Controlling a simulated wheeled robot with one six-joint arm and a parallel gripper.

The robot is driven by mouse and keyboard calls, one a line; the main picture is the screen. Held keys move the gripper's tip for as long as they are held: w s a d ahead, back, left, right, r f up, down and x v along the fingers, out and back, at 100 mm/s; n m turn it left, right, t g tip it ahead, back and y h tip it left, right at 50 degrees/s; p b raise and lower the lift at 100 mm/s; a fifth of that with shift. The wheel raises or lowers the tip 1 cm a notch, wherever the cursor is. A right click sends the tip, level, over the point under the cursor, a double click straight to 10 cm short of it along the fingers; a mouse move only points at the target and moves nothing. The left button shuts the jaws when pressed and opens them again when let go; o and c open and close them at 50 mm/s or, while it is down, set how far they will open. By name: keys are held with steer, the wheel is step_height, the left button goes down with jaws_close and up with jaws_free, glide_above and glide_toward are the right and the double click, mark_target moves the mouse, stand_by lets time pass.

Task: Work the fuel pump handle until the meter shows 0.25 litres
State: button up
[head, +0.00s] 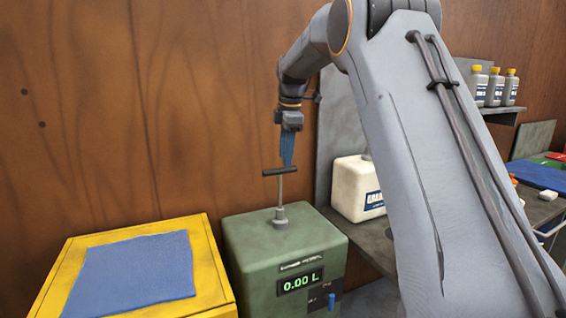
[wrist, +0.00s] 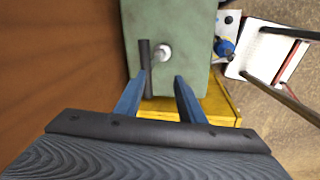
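The fuel pump is a green box (head: 285,245) with a lit meter (head: 300,282) reading 0.00 L. A rod rises from its top to a black T-shaped handle (head: 281,171), standing well above the box. My gripper (head: 287,163) points down at the handle, its blue fingertips right by the crossbar. In the wrist view my gripper (wrist: 162,78) has its two blue fingers apart. The black handle (wrist: 146,66) shows beside the left finger, toward the gap; I cannot tell whether it touches. The green pump top (wrist: 185,18) lies below.
A yellow box (head: 215,285) with a blue cloth (head: 138,268) stands left of the pump. A white container (head: 357,190) sits behind right on a grey bench. Several yellow-capped bottles (head: 495,90) stand on a shelf. A wooden wall (head: 150,110) closes the back.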

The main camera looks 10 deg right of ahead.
mark_target(283, 169)
steer(key=shift+w+a+f+n+p, duration=0.1)
steer(key=shift+w+f+n+p, duration=0.25)
steer(key=shift+w+f+p, duration=0.4)
steer(key=shift+w+d+f+n+p, duration=0.1)
steer(key=shift+w+f+n+p, duration=0.3)
steer(key=shift+f, duration=0.55)
steer(key=shift+w+a+f+n+p, duration=0.1)
steer(key=shift+w+f+n+p, duration=0.25)
steer(key=shift+w+f, duration=0.45)
jaws_close()
